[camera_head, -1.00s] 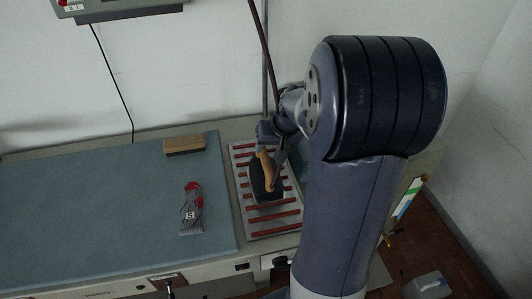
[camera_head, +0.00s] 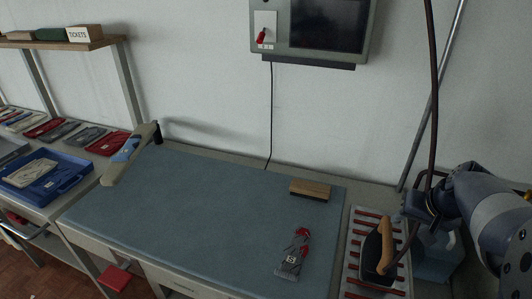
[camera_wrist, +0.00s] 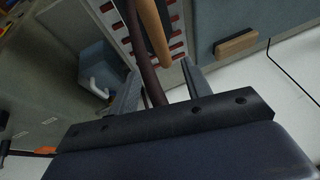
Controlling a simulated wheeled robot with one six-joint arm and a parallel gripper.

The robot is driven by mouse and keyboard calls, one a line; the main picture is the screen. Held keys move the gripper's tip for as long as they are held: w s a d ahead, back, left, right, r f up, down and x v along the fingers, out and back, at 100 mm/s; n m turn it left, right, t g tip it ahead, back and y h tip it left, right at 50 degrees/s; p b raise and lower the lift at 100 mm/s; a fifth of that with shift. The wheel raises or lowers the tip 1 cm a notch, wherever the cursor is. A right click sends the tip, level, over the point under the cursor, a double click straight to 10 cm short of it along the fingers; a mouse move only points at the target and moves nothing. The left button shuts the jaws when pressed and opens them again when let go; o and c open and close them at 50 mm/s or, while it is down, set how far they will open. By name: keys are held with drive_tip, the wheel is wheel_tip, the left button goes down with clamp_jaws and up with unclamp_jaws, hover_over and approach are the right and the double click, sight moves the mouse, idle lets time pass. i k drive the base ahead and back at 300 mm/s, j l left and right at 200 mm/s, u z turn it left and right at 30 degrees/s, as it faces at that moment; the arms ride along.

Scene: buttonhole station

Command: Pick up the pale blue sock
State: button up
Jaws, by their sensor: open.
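A pale blue cloth (camera_head: 127,149), which looks like the sock, lies over a long tan board (camera_head: 114,174) at the far left end of the blue work mat. It is small in the head view, and I cannot make out its full outline. My gripper (camera_head: 416,207) is far to the right of it, beside the iron. In the wrist view my gripper (camera_wrist: 160,84) is open, its two fingers apart, with a dark hose (camera_wrist: 148,75) passing behind or between them; I cannot tell which. The sock does not show in the wrist view.
An iron (camera_head: 379,247) with a wooden handle stands on a red-striped rest (camera_head: 363,223). A wooden brush (camera_head: 310,190) and a tagged grey-and-red bundle (camera_head: 293,254) lie on the mat (camera_head: 215,215). A blue tray (camera_head: 72,178) and a shelf (camera_head: 58,44) are at the left.

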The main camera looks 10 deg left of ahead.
sight(124, 155)
drive_tip(key=u, duration=1.55)
